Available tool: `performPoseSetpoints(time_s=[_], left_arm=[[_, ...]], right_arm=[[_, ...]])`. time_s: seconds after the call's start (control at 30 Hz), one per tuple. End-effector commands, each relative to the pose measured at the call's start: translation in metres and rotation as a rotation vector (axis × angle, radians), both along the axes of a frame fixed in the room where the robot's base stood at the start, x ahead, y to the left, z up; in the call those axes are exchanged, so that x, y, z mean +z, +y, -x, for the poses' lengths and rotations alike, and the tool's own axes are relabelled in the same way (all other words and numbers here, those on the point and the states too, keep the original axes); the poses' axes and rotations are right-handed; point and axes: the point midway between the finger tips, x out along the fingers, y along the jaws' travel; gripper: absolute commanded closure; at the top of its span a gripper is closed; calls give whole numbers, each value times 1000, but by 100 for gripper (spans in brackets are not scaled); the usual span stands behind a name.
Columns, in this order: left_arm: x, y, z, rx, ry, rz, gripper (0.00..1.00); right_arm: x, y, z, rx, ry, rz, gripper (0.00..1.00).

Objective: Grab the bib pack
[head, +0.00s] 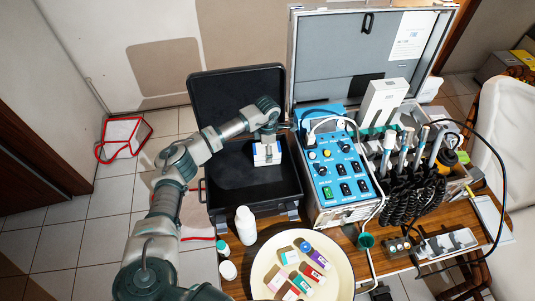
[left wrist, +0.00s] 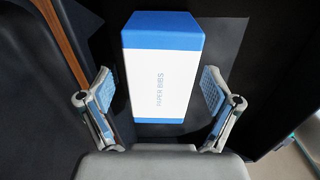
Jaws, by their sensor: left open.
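The bib pack (left wrist: 163,75) is a white box with blue ends, marked "PAPER BIBS". It lies inside the open black case (head: 240,190). In the head view the pack (head: 266,157) shows only in part below my left gripper. My left gripper (head: 267,140) is open over the pack. In the left wrist view its two fingers (left wrist: 158,100) stand on either side of the pack, with a gap visible on each side. My right gripper is not in view.
A blue control unit (head: 340,170) in an open silver case stands right of the black case. Hoses and handpieces (head: 415,165) crowd the right.

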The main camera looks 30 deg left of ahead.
Motion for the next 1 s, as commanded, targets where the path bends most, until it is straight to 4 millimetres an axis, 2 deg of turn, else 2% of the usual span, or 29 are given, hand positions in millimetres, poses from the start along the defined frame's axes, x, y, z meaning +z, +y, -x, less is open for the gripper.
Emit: performPoseSetpoints(time_s=[0.2, 0.47, 0.77, 0.87, 1.0], left_arm=[[-1, 0, 0, 0, -1, -1, 10], [-1, 0, 0, 0, -1, -1, 75], [1, 0, 0, 0, -2, 0, 77], [12, 0, -1, 0, -4, -1, 77], [41, 1, -1, 1, -5, 0, 77]], right_arm=[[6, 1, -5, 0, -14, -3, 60], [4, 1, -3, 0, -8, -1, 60], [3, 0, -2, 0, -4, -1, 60], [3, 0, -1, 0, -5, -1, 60], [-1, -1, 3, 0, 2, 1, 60]])
